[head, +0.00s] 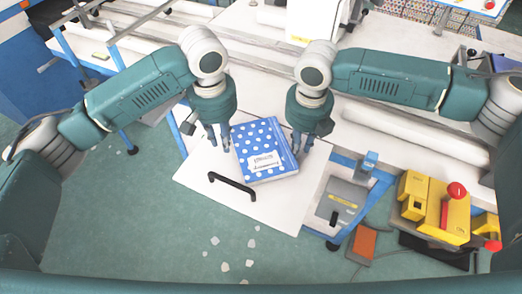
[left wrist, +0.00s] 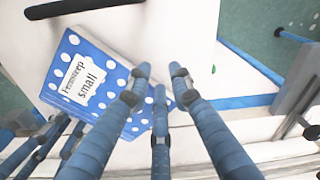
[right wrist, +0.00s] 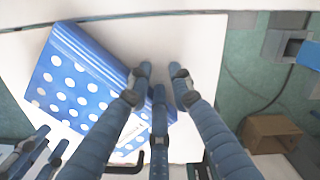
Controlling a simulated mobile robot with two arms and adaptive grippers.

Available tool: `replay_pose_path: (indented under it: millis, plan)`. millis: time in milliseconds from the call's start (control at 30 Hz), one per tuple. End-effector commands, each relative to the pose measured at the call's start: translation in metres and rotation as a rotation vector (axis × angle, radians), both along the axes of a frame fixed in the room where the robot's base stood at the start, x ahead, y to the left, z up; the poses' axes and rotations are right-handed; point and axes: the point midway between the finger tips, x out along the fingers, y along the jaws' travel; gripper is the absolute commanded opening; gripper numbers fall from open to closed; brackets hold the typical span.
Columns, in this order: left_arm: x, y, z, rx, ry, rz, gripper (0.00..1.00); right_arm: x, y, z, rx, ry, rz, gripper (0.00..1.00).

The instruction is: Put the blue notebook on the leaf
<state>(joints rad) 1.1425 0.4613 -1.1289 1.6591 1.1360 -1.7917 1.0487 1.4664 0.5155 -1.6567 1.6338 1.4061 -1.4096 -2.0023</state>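The blue notebook (head: 258,138) has white dots and a white label. It lies label up on the white leaf (head: 205,165), which has a black handle. My left gripper (head: 219,138) points down just left of the notebook. My right gripper (head: 300,145) points down at its right edge; I cannot tell whether it touches. Both wrist views show spread fingers with nothing between them, and the notebook (left wrist: 95,85) beside the fingers on the left. It is also left of the fingers in the right wrist view (right wrist: 75,85), partly hidden by them.
A white worktable (head: 370,150) with rails lies behind the leaf. A grey box (head: 342,200) and a yellow machine with red knobs (head: 435,208) stand to the right. The leaf's front part is bare apart from the handle (head: 232,186). Green floor with pale scraps lies in front.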

Motion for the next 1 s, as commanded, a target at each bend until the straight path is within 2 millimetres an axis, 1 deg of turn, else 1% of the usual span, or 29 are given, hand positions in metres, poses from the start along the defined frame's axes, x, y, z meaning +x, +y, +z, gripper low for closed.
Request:
replay_pose_path:
  millis: [33,200,300,400,567,667,767,1000]
  plan:
    - [0.0,-0.001,0.012,-0.003,-0.004,-0.002,0.21,0.0,0.0,0.0,0.0,0.0,0.0,0.21]
    - [-0.003,-0.001,0.049,-0.002,-0.003,-0.002,0.21,0.0,0.0,0.0,0.0,0.0,0.0,0.21]
    - [-0.004,-0.001,0.067,-0.002,-0.002,-0.002,0.21,0.0,0.0,0.0,0.0,0.0,0.0,0.21]
    - [-0.005,-0.001,0.08,-0.001,-0.001,-0.002,0.21,0.0,0.0,0.0,0.0,0.0,0.0,0.21]
    - [-0.006,0.0,0.09,-0.001,0.001,-0.002,0.21,0.0,0.0,0.002,0.0,-0.001,-0.001,0.21]
    - [-0.007,0.0,0.092,-0.001,0.001,-0.002,0.21,0.0,0.0,0.012,0.002,-0.003,-0.001,0.21]
    - [-0.007,0.0,0.091,-0.001,0.001,-0.002,0.21,-0.001,0.0,0.03,0.002,-0.003,0.0,0.21]
    - [-0.006,0.0,0.091,-0.001,0.001,-0.002,0.21,-0.005,0.0,0.081,0.001,-0.003,0.0,0.21]
